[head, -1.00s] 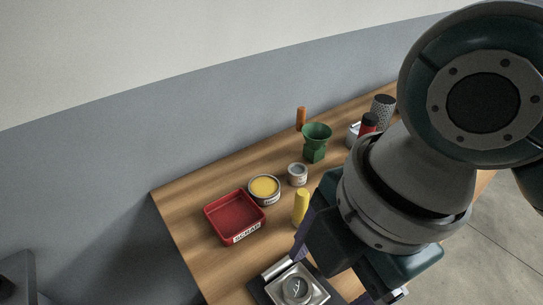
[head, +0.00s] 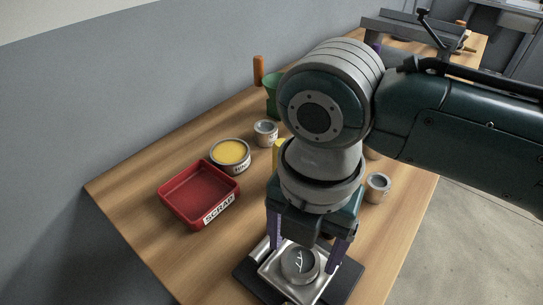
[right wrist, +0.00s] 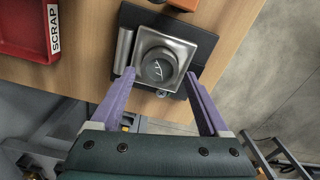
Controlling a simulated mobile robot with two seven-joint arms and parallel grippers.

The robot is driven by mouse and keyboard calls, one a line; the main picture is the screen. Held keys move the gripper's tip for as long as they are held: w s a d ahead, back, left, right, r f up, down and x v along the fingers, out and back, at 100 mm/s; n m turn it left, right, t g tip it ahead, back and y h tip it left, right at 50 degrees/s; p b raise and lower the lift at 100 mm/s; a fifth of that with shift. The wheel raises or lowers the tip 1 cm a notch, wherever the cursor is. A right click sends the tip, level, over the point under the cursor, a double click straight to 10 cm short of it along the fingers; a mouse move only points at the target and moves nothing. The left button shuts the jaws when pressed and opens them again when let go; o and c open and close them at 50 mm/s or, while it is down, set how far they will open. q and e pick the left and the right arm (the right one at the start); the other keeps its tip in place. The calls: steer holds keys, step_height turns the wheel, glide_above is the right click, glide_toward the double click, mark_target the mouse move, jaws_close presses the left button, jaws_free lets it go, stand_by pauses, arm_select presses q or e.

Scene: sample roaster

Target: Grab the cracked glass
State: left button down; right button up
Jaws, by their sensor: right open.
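The cracked glass (head: 299,261) is a dark round disc with white crack lines. It sits on a square silver metal plate with a black base (head: 348,272), and also shows in the right wrist view (right wrist: 157,69). My right gripper (head: 305,257) is open, with its purple fingers pointing down on either side of the glass. In the right wrist view the fingertips (right wrist: 159,75) are apart at the near side of the metal plate, with nothing between them that I can see held. My left gripper is not in view.
A red scrap tray (head: 183,206) stands left on the wooden table. A yellow-filled tin (head: 230,153), a small grey tin (head: 265,134), a green funnel (head: 271,95) and another tin (head: 377,187) stand behind. A yellow object (head: 279,155) is partly hidden by my arm.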

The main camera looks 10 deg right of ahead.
mark_target(300, 266)
step_height(300, 266, down, 2)
steer(key=shift+f, duration=0.25)
steer(key=c, duration=1.2)
